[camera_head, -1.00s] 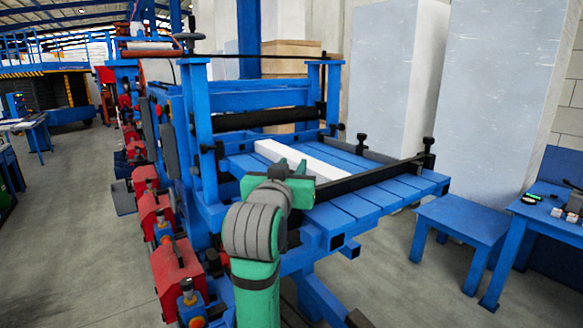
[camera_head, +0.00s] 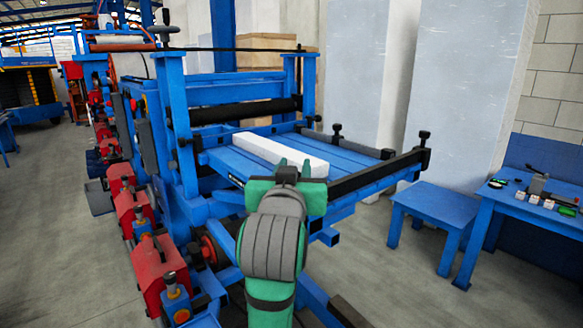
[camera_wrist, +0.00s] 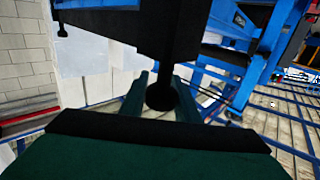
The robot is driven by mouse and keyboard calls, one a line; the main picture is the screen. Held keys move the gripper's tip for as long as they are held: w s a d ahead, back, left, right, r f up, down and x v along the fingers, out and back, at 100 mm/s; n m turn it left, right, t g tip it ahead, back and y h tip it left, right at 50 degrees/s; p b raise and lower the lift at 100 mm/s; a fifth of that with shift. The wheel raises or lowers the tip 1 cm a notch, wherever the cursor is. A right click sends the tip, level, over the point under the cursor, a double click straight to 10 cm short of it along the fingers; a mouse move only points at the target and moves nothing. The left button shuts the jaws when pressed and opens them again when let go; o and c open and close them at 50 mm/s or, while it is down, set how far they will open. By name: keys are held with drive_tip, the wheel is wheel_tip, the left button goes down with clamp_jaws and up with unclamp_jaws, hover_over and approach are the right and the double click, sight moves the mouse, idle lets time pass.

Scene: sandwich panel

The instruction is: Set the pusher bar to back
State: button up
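The pusher bar (camera_head: 372,177) is a long black bar across the blue slatted table, at the table's outer end, away from the rollers. Upright knobs stand at its ends; the far knob (camera_head: 423,138) is clear of my gripper. My gripper (camera_head: 294,168) is at the bar's near end, with its green fingers on either side of the near knob. In the wrist view the black knob (camera_wrist: 162,96) sits between both fingertips, which look closed on it. A white block (camera_head: 280,150) lies on the table (camera_head: 325,150), apart from the bar, on the roller side.
A black roller (camera_head: 245,110) in a blue frame stands behind the table. Red machine units (camera_head: 158,270) line the left side. A low blue stool (camera_head: 435,210) and a blue workbench (camera_head: 520,215) stand at the right. Grey floor is open between the table and the stool.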

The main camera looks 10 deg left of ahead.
drive_tip(key=o, duration=0.4)
drive_tip(key=shift+s+d, duration=0.15)
drive_tip(key=shift+d, duration=0.15)
drive_tip(key=shift+c, duration=0.2)
drive_tip(key=shift+a, duration=0.1)
drive_tip(key=s+d, duration=0.1)
drive_tip(key=s, duration=0.9)
drive_tip(key=shift+s+d, duration=0.15)
drive_tip(key=shift+s, duration=0.2)
